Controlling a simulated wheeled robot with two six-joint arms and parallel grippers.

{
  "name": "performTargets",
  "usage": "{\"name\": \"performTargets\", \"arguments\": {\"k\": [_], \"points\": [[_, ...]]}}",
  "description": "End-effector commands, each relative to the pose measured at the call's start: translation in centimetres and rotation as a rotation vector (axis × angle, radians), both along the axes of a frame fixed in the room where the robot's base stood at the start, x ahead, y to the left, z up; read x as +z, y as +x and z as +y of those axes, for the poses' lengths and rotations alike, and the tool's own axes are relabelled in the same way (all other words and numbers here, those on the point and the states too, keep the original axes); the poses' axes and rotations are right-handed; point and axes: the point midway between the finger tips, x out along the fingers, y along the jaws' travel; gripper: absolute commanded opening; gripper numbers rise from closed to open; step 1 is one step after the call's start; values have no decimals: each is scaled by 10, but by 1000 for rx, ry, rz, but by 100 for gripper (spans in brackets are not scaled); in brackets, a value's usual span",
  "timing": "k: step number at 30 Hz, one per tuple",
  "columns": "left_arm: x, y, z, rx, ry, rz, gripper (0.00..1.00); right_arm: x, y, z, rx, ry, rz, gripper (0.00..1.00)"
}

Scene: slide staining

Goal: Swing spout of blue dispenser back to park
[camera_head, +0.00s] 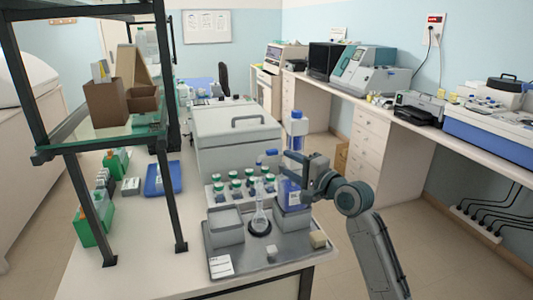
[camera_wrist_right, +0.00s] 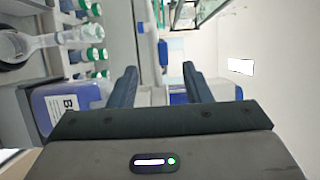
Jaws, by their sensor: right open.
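The blue dispenser (camera_head: 293,194) stands at the back right of the grey tray, with a white label and a tall white column topped in blue (camera_head: 297,116). A small blue part (camera_head: 268,158) shows to the left of the column; I cannot tell whether it is the spout. My right gripper (camera_head: 291,177) is at the dispenser's upper right and hides part of it. In the wrist view its fingers (camera_wrist_right: 160,80) are spread, with nothing clearly held between them. The labelled blue bottle body (camera_wrist_right: 65,105) shows at the left there. My left gripper is out of view.
Several green-capped bottles (camera_head: 236,188) stand behind the tray. A grey box (camera_head: 236,146) is at the back. A shelf frame (camera_head: 95,205) rises at left.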

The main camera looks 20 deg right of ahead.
Motion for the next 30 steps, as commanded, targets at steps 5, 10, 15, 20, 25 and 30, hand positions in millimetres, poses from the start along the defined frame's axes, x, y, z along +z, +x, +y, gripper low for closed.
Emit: {"name": "performTargets", "arguments": {"k": [5,10,15,20,25,30], "points": [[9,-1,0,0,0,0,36,3,26,13,1,4,1,44],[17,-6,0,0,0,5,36,2,56,27,1,2,2,44],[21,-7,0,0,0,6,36,1,79,37,0,-1,2,44],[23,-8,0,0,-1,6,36,0,90,42,0,-3,1,44],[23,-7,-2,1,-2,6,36,-1,92,43,0,-4,0,44],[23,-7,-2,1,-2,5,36,-1,92,43,0,-4,0,39]]}}
